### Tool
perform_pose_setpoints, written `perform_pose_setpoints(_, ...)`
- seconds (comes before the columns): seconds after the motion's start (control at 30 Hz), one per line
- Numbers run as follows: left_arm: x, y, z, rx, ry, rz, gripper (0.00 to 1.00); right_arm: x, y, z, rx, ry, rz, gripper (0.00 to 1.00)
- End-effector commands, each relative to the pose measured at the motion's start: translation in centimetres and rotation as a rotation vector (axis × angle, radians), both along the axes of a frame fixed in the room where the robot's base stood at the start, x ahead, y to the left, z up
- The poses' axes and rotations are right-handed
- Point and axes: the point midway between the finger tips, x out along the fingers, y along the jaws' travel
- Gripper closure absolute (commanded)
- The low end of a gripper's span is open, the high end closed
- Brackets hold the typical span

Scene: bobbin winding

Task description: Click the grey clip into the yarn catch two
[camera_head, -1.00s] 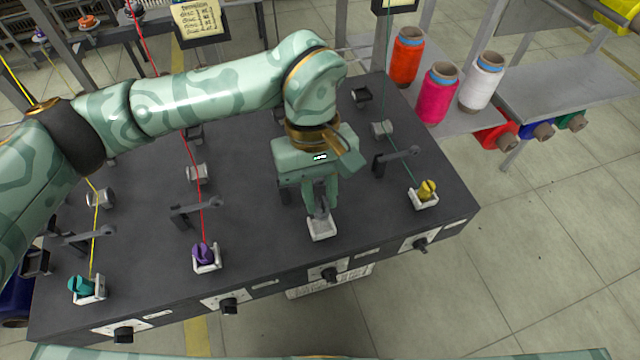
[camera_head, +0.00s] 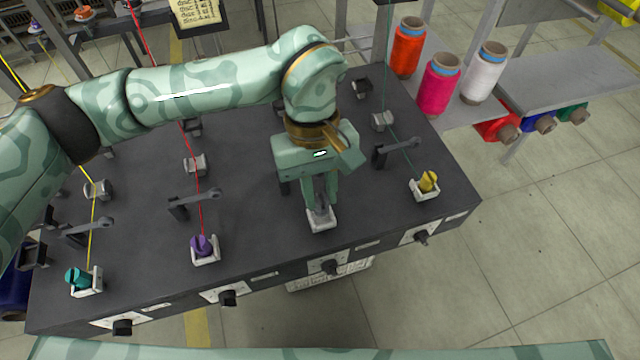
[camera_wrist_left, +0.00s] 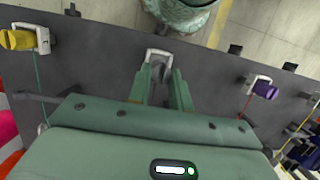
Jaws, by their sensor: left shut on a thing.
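My left gripper (camera_head: 320,206) points down over a white yarn catch (camera_head: 321,224), the one between the purple-clip and yellow-clip catches. It is shut on the grey clip (camera_head: 320,212), which shows small between the fingertips. In the left wrist view the clip (camera_wrist_left: 158,74) sits between the two green fingers, at the opening of the white catch (camera_wrist_left: 158,53). The clip seems to be down at or inside the catch; I cannot tell whether it is fully seated. The fingers hide much of it. My right gripper is not in view.
Other catches hold a teal clip (camera_head: 76,278), a purple clip (camera_head: 202,245) and a yellow clip (camera_head: 428,181), each with yarn. Dark guide arms (camera_head: 398,147) stand behind them. Black knobs (camera_head: 332,267) line the machine's front face. Yarn cones (camera_head: 439,83) stand at the right.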

Motion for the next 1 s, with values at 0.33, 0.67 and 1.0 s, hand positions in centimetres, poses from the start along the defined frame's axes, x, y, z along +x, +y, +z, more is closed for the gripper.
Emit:
perform_pose_setpoints(0.33, 0.0, 0.0, -1.2, 0.000, 0.000, 0.001, 0.98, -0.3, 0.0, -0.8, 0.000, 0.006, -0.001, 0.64)
perform_pose_setpoints(0.67, 0.1, 0.0, -2.2, 0.000, 0.000, 0.000, 0.98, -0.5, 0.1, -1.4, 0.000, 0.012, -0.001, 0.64)
perform_pose_setpoints(1.0, 0.1, 0.0, -2.9, 0.000, 0.000, 0.001, 0.98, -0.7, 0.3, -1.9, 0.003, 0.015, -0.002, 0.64)
